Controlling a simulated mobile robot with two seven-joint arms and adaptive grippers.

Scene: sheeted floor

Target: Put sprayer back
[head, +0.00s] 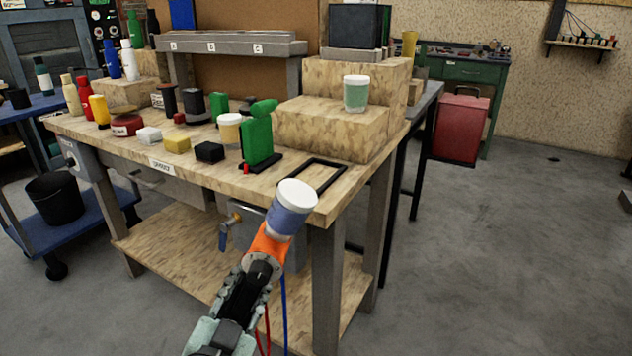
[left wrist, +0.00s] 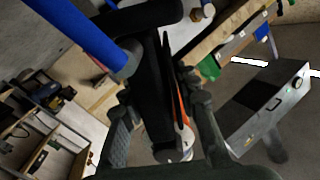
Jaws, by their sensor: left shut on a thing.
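The sprayer (head: 286,222) appears to be the thing with a blue body, a round white top and an orange lower part. It is tilted in the head view, in front of the workbench's front right corner. My left gripper (head: 262,262) is shut around its orange part; the fingertips are mostly hidden. In the left wrist view, an orange and black part (left wrist: 181,112) sits between the fingers of my left gripper (left wrist: 165,130). A black rectangular outline (head: 318,176) lies empty on the bench top behind the sprayer. My right gripper is not in view.
The workbench (head: 310,208) holds a green thing on a black base (head: 258,140), a white-lidded cup (head: 230,130), small blocks and several bottles. A stepped wooden block (head: 335,130) with a green jar (head: 356,93) stands behind the outline.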

